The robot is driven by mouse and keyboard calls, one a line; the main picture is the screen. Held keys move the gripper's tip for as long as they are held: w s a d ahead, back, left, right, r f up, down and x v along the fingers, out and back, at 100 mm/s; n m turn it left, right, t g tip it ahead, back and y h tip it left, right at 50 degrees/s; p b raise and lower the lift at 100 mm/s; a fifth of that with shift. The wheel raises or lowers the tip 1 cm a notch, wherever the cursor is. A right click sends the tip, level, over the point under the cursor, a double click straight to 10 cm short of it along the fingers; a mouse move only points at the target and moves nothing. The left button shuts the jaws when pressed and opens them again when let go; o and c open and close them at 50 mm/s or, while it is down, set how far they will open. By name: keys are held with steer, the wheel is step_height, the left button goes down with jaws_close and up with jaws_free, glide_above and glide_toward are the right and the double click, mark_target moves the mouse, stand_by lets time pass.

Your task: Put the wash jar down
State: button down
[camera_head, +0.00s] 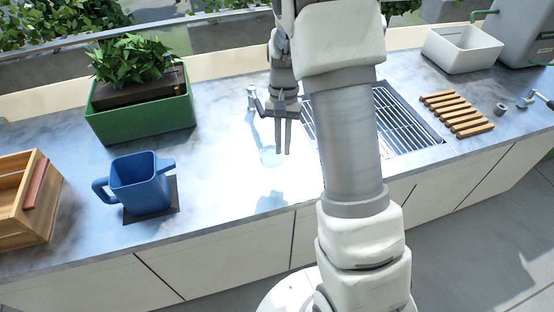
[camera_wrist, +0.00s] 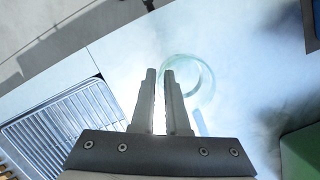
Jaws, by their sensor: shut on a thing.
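The wash jar (camera_head: 268,157) is a clear, faint greenish glass vessel, hard to see against the bright counter (camera_head: 225,170). In the wrist view, its round rim (camera_wrist: 208,82) shows just beyond and right of my fingertips. My gripper (camera_head: 282,152) points down over the middle of the counter, its two fingers close together on one side of the jar's wall. The fingers also show in the wrist view (camera_wrist: 160,74). A bluish shadow lies on the counter in front of the jar, apart from it. The jar's height above the counter is hard to judge.
A blue jug (camera_head: 140,187) on a dark mat (camera_head: 168,207), a green planter (camera_head: 142,121) and a wooden crate (camera_head: 25,211) stand left. A drain grate (camera_head: 405,125), wooden slats (camera_head: 459,113) and a white basin (camera_head: 462,50) are right. The counter around the jar is clear.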

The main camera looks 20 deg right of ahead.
mark_target(278, 160)
steer(key=shift+s+a+f, duration=0.2)
steer(key=shift+a+f, duration=0.25)
steer(key=shift+a, duration=0.3)
steer(key=shift+f, duration=2.05)
steer(key=shift+f, duration=0.1)
steer(key=c, duration=0.9)
jaws_free()
